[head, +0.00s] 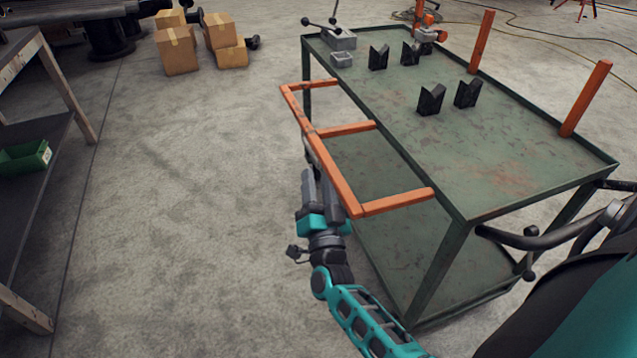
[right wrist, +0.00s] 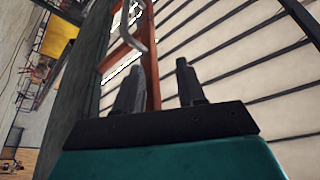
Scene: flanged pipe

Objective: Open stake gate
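The stake gate (head: 330,172) is an orange frame with cross bars. It sticks out from the left long side of the green cart (head: 510,170), roughly level with its top. My right gripper (head: 318,182) is just outside the gate's long outer bar, near its front end. In the right wrist view its two fingers (right wrist: 160,85) are apart, with an orange bar (right wrist: 152,75) showing behind the gap between them. A curved grey piece (right wrist: 142,25) shows beyond the fingers; I cannot tell what it is. I cannot tell whether the fingers touch the gate. My left gripper is not in view.
Several black V-blocks (head: 431,100) and a grey box with levers (head: 337,40) are on the top. Cardboard boxes (head: 178,50) lie on the floor behind. The floor left of the gate is clear up to a shelf (head: 50,150).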

